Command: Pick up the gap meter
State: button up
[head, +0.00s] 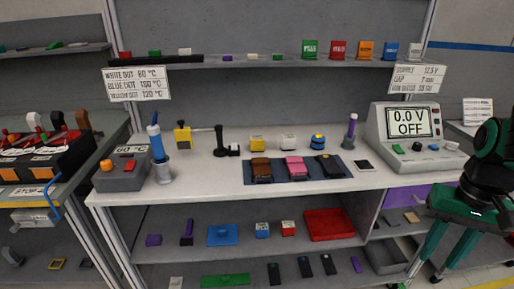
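I cannot tell for sure which object is the gap meter; no object carries a readable label with that name. A small flat dark device with a pale edge (364,165) lies on the white bench top, right of the dark mat. My gripper (425,279) is at the right edge, in front of the bench and low down. Its two green fingers point down and stand apart with nothing seen between them. It is well away from both devices.
A red tray (329,224) sits on the shelf below.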

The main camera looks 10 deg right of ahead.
aim_at(257, 142)
jog(key=u, duration=2.1)
jog(key=k, duration=0.85)
jog(key=z, duration=1.5)
jog(key=i, duration=1)
